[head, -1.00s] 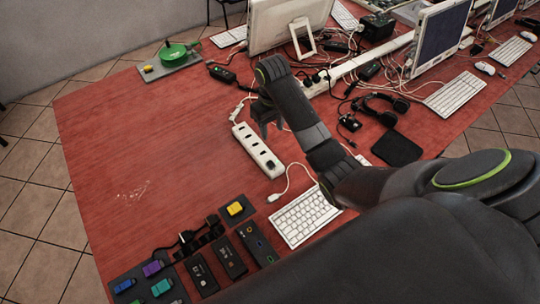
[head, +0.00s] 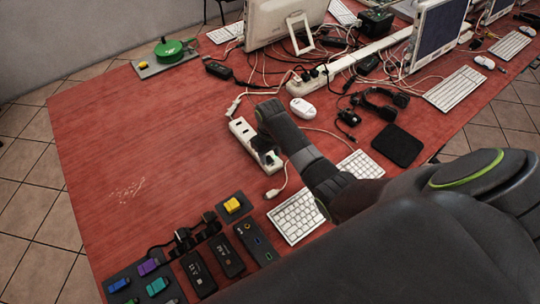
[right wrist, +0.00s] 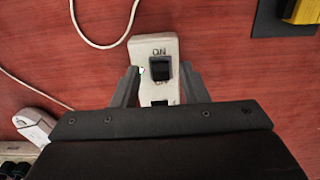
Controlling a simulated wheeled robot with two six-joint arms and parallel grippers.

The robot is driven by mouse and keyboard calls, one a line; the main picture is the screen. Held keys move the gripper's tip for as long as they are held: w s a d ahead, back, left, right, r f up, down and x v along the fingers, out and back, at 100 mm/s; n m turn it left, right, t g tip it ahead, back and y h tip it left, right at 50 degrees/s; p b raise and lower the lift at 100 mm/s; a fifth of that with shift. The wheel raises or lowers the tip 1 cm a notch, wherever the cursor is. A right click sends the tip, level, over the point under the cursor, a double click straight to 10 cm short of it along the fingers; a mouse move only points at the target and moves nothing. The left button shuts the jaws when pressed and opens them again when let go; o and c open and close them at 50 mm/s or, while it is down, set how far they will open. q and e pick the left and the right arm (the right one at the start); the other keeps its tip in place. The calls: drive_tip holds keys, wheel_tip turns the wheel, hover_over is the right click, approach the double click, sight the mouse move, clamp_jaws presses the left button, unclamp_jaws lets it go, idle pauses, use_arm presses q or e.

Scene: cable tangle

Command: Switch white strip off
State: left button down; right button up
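The white strip (head: 240,131) lies on the red table, running from back left toward the front. Its near end carries a black rocker switch (right wrist: 160,68) with "ON" printed at one side; lettering at the other side is partly hidden. My right gripper (head: 267,158) is above this switch end. In the right wrist view its two fingers (right wrist: 159,72) are apart, one on each side of the strip, with nothing gripped between them. I cannot tell whether the fingertips touch the strip. My left gripper is not in view.
Another white strip (head: 305,81) with plugs and tangled cables lies behind. A white mouse (head: 303,107) and a keyboard (head: 297,216) are close to my right arm. A yellow switch block (head: 232,205) and dark boxes stand in front.

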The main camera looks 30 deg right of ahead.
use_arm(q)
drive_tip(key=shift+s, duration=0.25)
use_arm(e)
drive_tip(key=shift+f, duration=0.6)
clamp_jaws()
